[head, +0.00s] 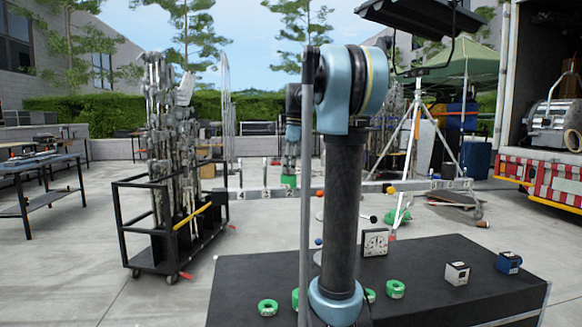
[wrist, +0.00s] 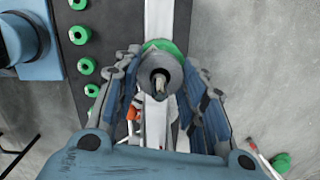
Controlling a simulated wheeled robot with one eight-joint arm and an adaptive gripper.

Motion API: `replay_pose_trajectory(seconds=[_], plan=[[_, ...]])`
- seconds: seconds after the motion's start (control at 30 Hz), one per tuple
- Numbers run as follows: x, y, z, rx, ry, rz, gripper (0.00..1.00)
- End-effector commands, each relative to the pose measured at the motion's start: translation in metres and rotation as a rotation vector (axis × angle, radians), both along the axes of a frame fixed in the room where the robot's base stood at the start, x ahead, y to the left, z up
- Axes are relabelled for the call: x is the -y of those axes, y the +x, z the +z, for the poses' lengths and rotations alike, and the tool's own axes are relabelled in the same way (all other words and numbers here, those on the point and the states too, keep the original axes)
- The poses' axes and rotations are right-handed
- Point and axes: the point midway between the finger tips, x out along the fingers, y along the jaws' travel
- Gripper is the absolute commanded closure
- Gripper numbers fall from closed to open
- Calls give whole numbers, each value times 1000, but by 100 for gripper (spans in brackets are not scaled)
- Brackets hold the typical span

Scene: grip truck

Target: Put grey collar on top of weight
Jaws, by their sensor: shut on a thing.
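My gripper (wrist: 160,85) is shut on a grey collar (wrist: 160,66), a round piece between its fingers in the wrist view. A thin pale rod end shows in the middle of the collar. A green round piece, which looks like the weight (wrist: 165,46), lies just beyond and below the collar, largely covered by it. I cannot tell whether the two touch. In the head view my gripper is small and far off, above a green piece (head: 288,181) at a numbered bar (head: 265,194). The collar cannot be made out there.
A black table (head: 260,275) in front holds several green rings (head: 395,289), a white block (head: 457,273) and a blue block (head: 508,262). A cart of stands (head: 170,225) is at left, a tripod (head: 413,130) and truck (head: 545,165) at right.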

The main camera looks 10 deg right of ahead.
Motion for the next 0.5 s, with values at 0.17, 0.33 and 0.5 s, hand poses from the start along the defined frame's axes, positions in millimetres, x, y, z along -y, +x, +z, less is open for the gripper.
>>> replay_pose_trajectory(seconds=[0.17,0.33,0.5], plan=[[0,0,-1,0,0,0,70],[0,0,-1,0,0,0,70],[0,0,-1,0,0,0,38]])
